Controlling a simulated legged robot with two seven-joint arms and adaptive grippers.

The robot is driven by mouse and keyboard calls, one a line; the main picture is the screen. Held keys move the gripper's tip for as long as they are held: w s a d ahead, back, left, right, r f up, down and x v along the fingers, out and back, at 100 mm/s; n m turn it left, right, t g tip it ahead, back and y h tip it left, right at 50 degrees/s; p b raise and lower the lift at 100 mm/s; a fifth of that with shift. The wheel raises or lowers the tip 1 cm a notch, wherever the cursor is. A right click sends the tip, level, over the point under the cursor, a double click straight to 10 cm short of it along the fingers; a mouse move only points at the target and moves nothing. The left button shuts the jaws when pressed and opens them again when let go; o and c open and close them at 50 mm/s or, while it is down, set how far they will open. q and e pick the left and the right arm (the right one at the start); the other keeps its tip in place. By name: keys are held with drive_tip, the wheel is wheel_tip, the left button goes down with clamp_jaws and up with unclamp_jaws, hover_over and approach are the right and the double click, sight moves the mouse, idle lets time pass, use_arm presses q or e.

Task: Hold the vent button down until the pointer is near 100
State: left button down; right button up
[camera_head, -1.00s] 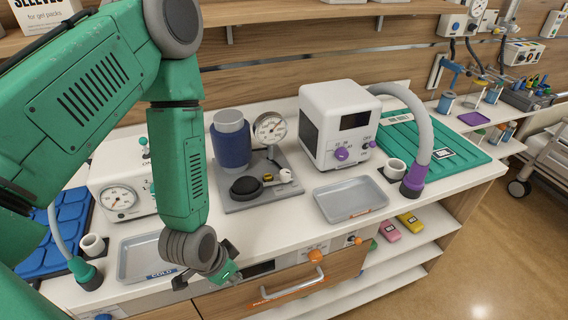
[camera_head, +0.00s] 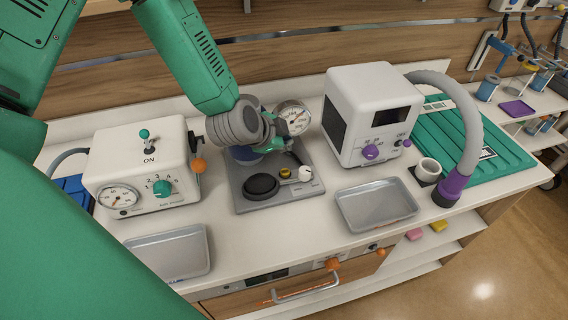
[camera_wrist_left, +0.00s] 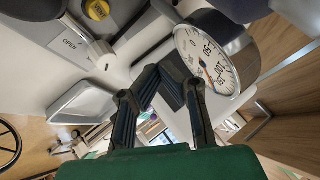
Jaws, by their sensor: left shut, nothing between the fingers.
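A grey base plate (camera_head: 243,204) carries a black round bulb (camera_head: 261,186), a small yellow button (camera_head: 285,172), a white valve knob (camera_head: 305,174) and a round gauge (camera_head: 293,117). The yellow button (camera_wrist_left: 97,9) also shows in the left wrist view, near an OPEN label (camera_wrist_left: 69,45). There the gauge (camera_wrist_left: 208,55) is large, its red pointer toward the high end of the scale; I cannot read it exactly. My left gripper (camera_head: 296,157) is shut and empty above the plate, behind the button and apart from it. It mostly hides the blue-wrapped cylinder (camera_head: 246,157). My right gripper is out of view.
A white box with a dial and orange knob (camera_head: 150,165) stands left. A white machine (camera_head: 368,115) with a grey hose stands right. Metal trays (camera_head: 376,205) and (camera_head: 165,254) lie along the front. The counter between the trays is clear.

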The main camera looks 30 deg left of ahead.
sight(288, 173)
use_arm(q)
drive_tip(key=f+b, duration=0.1)
drive_tip(key=a+f+b, duration=0.1)
drive_tip(key=f, duration=0.1)
drive_tip(key=shift+s+a+f, duration=0.1)
drive_tip(key=shift+f, duration=0.15)
drive_tip(key=f+b, duration=0.1)
drive_tip(key=d+f+b, duration=0.2)
drive_tip(key=f+b, duration=0.1)
drive_tip(key=shift+f, duration=0.1)
drive_tip(key=shift+f+b, duration=0.3)
drive_tip(key=shift+f, duration=0.15)
drive_tip(key=shift+a+f, duration=0.15)
drive_tip(key=shift+a, duration=0.7)
drive_tip(key=shift+d, duration=0.8)
drive_tip(key=shift+a, duration=0.65)
drive_tip(key=shift+d+f, duration=0.1)
drive_tip(key=shift+d, duration=0.8)
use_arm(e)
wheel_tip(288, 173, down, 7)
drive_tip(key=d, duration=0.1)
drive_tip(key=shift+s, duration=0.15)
use_arm(q)
drive_tip(key=shift+a, duration=0.1)
